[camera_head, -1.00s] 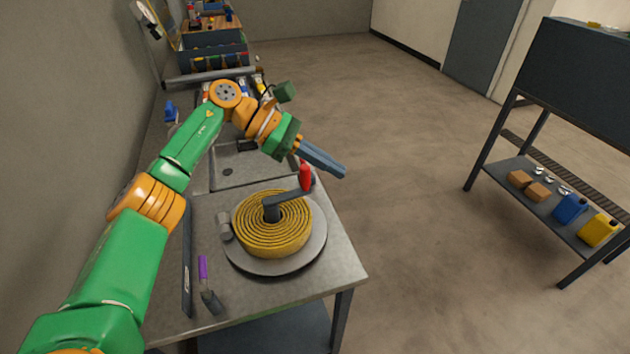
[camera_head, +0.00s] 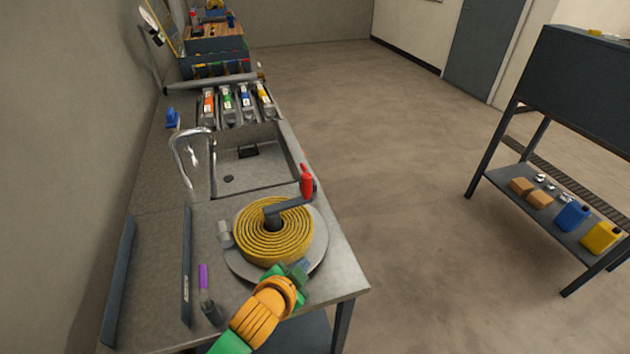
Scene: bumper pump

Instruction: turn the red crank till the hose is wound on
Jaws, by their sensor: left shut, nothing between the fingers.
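The red crank handle (camera_head: 307,181) stands upright at the end of a dark crank arm (camera_head: 287,206), which points to the far right from the hub. The yellow hose (camera_head: 272,246) lies in a flat coil around the hub on a round grey disc (camera_head: 317,252). A grey hose end fitting (camera_head: 225,233) sits at the coil's left side. My left gripper (camera_head: 301,267) is at the near edge of the disc, apart from the red handle. It is shut and empty, and partly hidden by its own wrist. My right gripper is not in view.
The disc is on a metal counter with a sink (camera_head: 250,168) and a tap (camera_head: 186,150) behind it. A purple-handled tool (camera_head: 204,278) lies at the left. A shelf with a blue can (camera_head: 572,216) and a yellow can (camera_head: 601,237) stands at the right, across open floor.

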